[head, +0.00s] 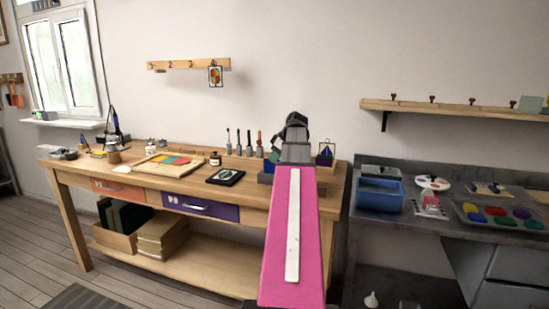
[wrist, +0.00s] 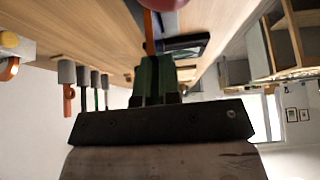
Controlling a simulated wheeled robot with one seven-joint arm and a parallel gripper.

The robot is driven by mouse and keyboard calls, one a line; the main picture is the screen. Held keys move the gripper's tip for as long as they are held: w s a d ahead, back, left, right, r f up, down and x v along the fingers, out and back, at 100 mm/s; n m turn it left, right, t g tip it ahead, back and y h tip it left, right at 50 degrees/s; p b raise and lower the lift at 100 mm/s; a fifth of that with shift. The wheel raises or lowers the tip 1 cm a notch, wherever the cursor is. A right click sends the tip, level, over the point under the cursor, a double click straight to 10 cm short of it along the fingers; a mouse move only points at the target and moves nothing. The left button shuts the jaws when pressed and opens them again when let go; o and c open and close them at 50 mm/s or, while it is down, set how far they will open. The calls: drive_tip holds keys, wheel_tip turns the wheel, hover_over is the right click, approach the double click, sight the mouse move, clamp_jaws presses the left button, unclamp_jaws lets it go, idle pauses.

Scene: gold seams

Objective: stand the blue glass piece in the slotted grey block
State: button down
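My gripper (head: 292,130) is over the back right of the wooden workbench, with my pink arm in front of it. In the wrist view, its dark green fingers (wrist: 157,75) look close together. I cannot make out a gap or anything between them. A small blue item (head: 265,178) shows just left of my arm on the bench. It is partly covered, and I cannot tell whether it is the blue glass piece. I cannot pick out the slotted grey block; my arm hides part of the bench top.
Several upright tools in grey holders (head: 249,151) stand left of my gripper. A black-framed piece (head: 225,177) and a wooden tray (head: 150,168) lie on the workbench (head: 120,178). A small framed picture (head: 325,153) stands right of my arm. A blue bin (head: 380,195) sits on the grey counter.

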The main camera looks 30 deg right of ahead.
drive_tip(key=shift+f, duration=1)
idle(0.4)
drive_tip(key=c, duration=0.8)
unclamp_jaws()
drive_tip(key=shift+o, duration=0.2)
drive_tip(key=shift+r, duration=3.55)
